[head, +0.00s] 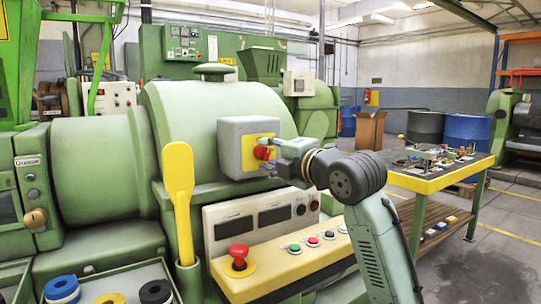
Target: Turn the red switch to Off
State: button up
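The red switch (262,153) is a small rotary knob on a yellow plate (248,154). The plate is on the front of a grey box (232,136) fixed to the rounded green machine. My gripper (270,152) reaches in from the right, with its fingertips at the right side of the switch. The fingers partly cover the switch and the plate's right side. I cannot tell whether they touch or grip the knob. The switch's position and any markings are too small to read.
Below is a panel with a red mushroom button (239,252) and several small buttons. A yellow paddle lever (179,195) stands left of the box.

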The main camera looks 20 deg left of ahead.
jog(key=shift+o, duration=0.8)
jog(key=v, duration=1.2)
